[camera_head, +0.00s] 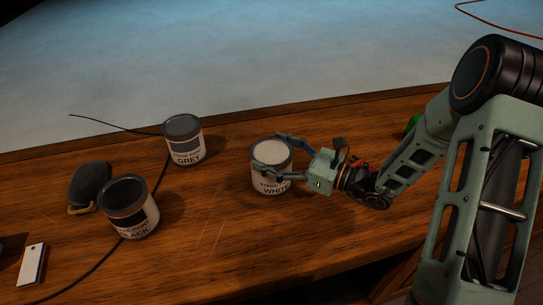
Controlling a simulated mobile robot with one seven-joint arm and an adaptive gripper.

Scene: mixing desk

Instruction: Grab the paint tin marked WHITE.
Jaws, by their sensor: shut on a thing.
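The paint tin marked WHITE (272,184) stands upright on the wooden desk, right of the other tins. Its top is pale and its label reads WHITE. My gripper (274,154) reaches in from the right and is shut on this tin, one finger on the far side and one across the near side. The fingers hide part of the tin's upper body. The tin appears to rest on the desk; I see no clear gap under it.
A GREY tin (184,150) stands to the left, farther back. A BLACK tin (133,222) stands nearer, at left. A dark rounded object (88,184), a small white box (33,266) and a black cable (96,275) lie at left. A green thing (412,122) is partly behind my arm. The front middle is clear.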

